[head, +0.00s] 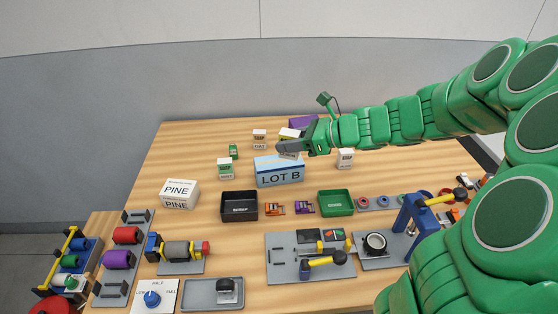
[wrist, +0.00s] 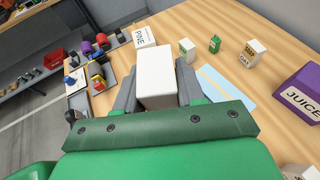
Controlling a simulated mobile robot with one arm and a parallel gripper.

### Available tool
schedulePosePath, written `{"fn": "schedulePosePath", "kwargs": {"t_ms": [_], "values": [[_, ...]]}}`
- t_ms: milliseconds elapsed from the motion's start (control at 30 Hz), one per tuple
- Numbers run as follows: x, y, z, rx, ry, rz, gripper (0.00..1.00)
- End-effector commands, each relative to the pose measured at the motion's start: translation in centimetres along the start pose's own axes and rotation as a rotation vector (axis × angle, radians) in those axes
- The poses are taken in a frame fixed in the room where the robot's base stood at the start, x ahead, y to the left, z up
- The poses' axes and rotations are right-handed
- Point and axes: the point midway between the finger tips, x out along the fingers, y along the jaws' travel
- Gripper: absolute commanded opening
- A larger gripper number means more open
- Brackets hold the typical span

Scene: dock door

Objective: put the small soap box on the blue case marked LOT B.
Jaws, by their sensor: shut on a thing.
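In the wrist view the box shows as a plain white block (wrist: 155,78) between the fingers. The blue case marked LOT B (head: 280,171) lies on the table, its label facing the head camera. The held box is over the back right part of the case in the head view; I cannot tell whether they touch. In the wrist view the case's pale blue top (wrist: 228,88) is partly hidden by my gripper.
A purple JUICE box (wrist: 302,90) is behind. Black (head: 239,206) and green trays (head: 337,203) are in front.

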Motion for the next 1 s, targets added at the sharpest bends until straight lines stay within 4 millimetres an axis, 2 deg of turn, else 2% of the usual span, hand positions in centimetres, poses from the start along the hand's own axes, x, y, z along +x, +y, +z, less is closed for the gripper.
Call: {"fn": "schedulePosePath", "kwargs": {"t_ms": [167, 833, 1000], "values": [[0.4, -0.7, -0.3, 0.002, 0.001, -0.001, 0.05], [5.6, -7.9, -2.2, 0.000, 0.003, -0.002, 0.05], [6.8, -9.0, -3.5, 0.003, 0.001, -0.002, 0.05]]}}
